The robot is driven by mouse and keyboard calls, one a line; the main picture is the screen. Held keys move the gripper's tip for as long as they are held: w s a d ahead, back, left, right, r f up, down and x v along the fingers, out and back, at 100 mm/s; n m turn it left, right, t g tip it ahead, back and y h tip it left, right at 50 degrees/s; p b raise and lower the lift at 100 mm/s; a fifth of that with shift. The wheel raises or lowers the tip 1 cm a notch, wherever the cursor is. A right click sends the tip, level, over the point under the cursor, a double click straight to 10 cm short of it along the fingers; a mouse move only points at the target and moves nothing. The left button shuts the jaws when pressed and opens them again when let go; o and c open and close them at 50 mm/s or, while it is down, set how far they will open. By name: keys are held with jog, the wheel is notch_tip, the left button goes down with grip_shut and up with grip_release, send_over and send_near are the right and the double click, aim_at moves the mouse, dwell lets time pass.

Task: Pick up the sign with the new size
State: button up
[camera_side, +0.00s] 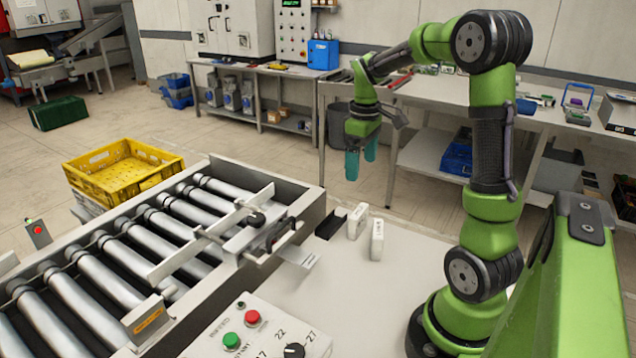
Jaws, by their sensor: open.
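Two small white signs stand upright on the light table right of the conveyor: a left sign (358,222) and a right sign (377,240). Their markings are too small to read, so I cannot tell which shows the new size. My gripper (361,170) hangs in the air above and behind the signs, with its two teal fingers pointing down. It is open, with nothing between the fingers, and apart from both signs. A dark slotted holder (329,226) sits just left of the left sign.
The roller conveyor (313,215) with a metal guide bar fills the left. A control panel (262,330) with green and red buttons and a dial marked 22 and 27 is in front. The table right of the signs is clear.

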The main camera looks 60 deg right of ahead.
aim_at(359, 210)
notch_tip(359, 210, down, 11)
jog(key=shift+f, duration=0.2)
jog(key=shift+s+f, duration=0.1)
jog(key=shift+f, duration=2.6)
jog(key=shift+c, duration=0.5)
jog(key=c, duration=0.7)
